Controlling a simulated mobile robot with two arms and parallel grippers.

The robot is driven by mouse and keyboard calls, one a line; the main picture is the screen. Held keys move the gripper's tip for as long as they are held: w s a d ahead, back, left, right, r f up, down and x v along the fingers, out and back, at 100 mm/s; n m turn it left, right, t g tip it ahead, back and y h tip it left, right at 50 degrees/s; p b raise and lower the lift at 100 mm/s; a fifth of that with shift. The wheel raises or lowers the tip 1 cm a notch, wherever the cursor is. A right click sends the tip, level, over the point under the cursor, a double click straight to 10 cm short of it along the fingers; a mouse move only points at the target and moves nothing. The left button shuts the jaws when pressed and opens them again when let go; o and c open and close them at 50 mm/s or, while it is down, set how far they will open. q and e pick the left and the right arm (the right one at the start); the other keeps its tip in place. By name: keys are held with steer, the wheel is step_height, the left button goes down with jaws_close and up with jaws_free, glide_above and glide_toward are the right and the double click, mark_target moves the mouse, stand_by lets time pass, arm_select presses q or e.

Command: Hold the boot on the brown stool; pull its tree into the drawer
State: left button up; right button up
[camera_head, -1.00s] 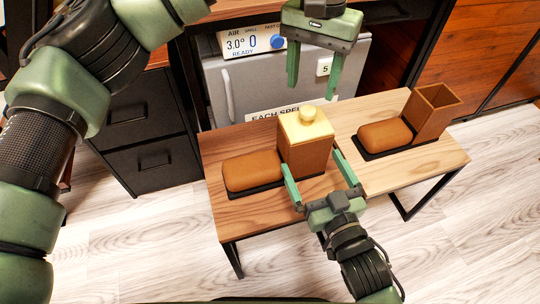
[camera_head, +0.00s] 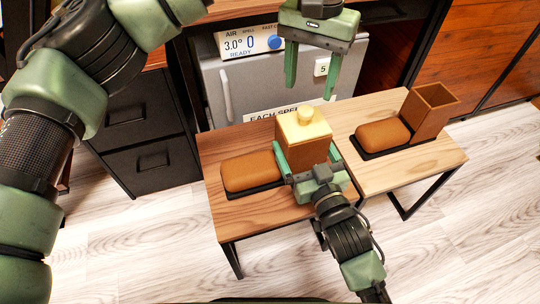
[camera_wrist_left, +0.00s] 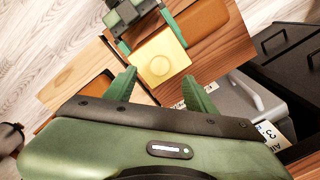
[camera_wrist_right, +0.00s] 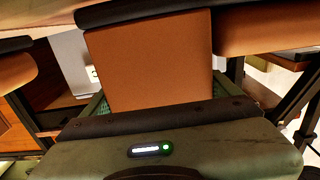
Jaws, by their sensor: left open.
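The boot (camera_head: 305,153) stands on the brown stool (camera_head: 232,205), its shaft upright and its rounded toe to the left. A pale yellow tree (camera_head: 303,127) with a round knob sits in the shaft top; it also shows in the left wrist view (camera_wrist_left: 161,63). My right gripper (camera_head: 308,155) has one finger on each side of the shaft; I cannot tell whether both press on it. The shaft fills the middle of the right wrist view (camera_wrist_right: 155,65). My left gripper (camera_head: 312,88) is open and empty, above and behind the boot. Black drawers (camera_head: 143,122) stand at left and look shut.
A second boot (camera_head: 430,115) without a tree stands on a lighter stool (camera_head: 395,178), touching the brown one. A grey cabinet (camera_head: 225,85) with a display panel stands behind. My left arm hides part of the left side. The floor in front is clear.

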steer(key=c, duration=0.5)
steer(key=shift+o, duration=0.2)
arm_select(q)
steer(key=w+d+f+m+t+h, duration=0.4)
steer(key=w+d+f+t+h, duration=0.1)
steer(key=d+h, duration=0.25)
steer(key=s+d+m+h, duration=0.2)
steer(key=s+m+h, duration=0.1)
steer(key=s+h, duration=0.1)
steer(key=n+t+y, duration=0.3)
steer(key=n+t, duration=0.4)
steer(key=t, duration=0.4)
glide_toward(309, 107)
steer(key=x, duration=1.2)
steer(key=shift+w+a+f, duration=0.1)
steer(key=shift+f, duration=0.25)
